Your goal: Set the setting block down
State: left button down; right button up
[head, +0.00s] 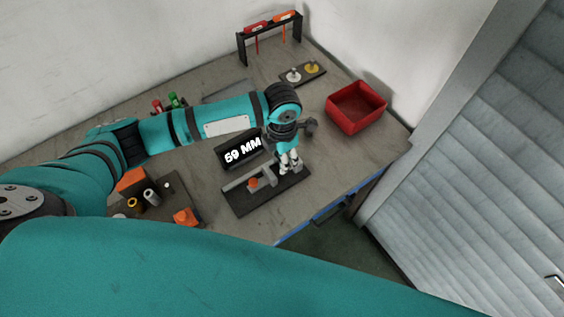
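My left gripper (289,165) points down over the right end of a dark fixture plate (240,206). The plate carries a grey measuring piece (268,175) and a small orange part (253,183). The white-tipped fingers are too small to tell whether they are open or shut, or whether anything is between them. I cannot make out for sure which thing is the setting block; it may be hidden by the gripper. My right gripper is not in view.
A black display (240,150) with white digits and "MM" stands behind the plate. A red bin (356,107) is at the right, a tool rack (270,29) at the back. Orange parts (186,217) lie at the left. Bench is clear between plate and bin.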

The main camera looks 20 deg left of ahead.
pick_arm(q)
notch_tip(320, 180, down, 3)
jog(key=shift+f+p, duration=0.15)
jog(key=shift+p, duration=0.2)
jog(key=shift+f, duration=0.25)
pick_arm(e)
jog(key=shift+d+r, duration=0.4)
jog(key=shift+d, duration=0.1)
pick_arm(q)
jog(key=shift+f, duration=0.15)
jog(key=c, duration=0.8)
grip_release()
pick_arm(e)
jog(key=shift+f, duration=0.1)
